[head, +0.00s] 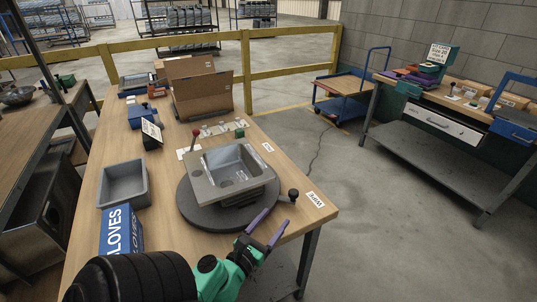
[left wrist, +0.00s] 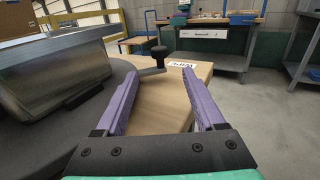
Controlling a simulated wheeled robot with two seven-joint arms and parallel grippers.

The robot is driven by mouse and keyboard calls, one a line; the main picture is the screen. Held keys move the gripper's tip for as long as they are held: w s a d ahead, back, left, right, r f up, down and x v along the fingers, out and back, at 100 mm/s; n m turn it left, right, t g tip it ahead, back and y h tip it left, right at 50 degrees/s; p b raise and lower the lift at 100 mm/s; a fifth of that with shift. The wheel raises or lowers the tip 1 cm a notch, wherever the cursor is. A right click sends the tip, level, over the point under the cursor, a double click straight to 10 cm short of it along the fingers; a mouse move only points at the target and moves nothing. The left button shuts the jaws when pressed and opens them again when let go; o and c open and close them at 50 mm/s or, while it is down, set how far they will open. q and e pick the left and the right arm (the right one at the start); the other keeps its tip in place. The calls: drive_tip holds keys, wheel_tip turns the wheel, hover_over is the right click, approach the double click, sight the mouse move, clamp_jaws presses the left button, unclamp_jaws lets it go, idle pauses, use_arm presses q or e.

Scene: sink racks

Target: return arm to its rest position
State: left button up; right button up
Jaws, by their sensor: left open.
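My left gripper (head: 269,229) has purple fingers and a green body. In the head view it is at the front right edge of the wooden table, just in front of the round dark turntable. In the left wrist view its fingers (left wrist: 160,78) are spread apart with nothing between them. A grey sink (head: 205,187) sits on the turntable (head: 189,209), to the left of and beyond the gripper. A black knob (head: 293,194) on a short arm stands beside the turntable, a little beyond the fingertips. My right gripper is in neither view.
A grey bin (head: 104,187) and a blue gloves box (head: 107,232) are on the table's left side. A cardboard box (head: 203,97) stands at the back. Open floor (head: 345,215) lies to the right, before a second workbench (head: 440,166) and a blue cart (head: 346,86).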

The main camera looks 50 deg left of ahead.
use_arm(q)
drive_tip(key=shift+v, duration=0.8)
drive_tip(key=shift+s+d, duration=0.15)
drive_tip(key=shift+s, duration=0.2)
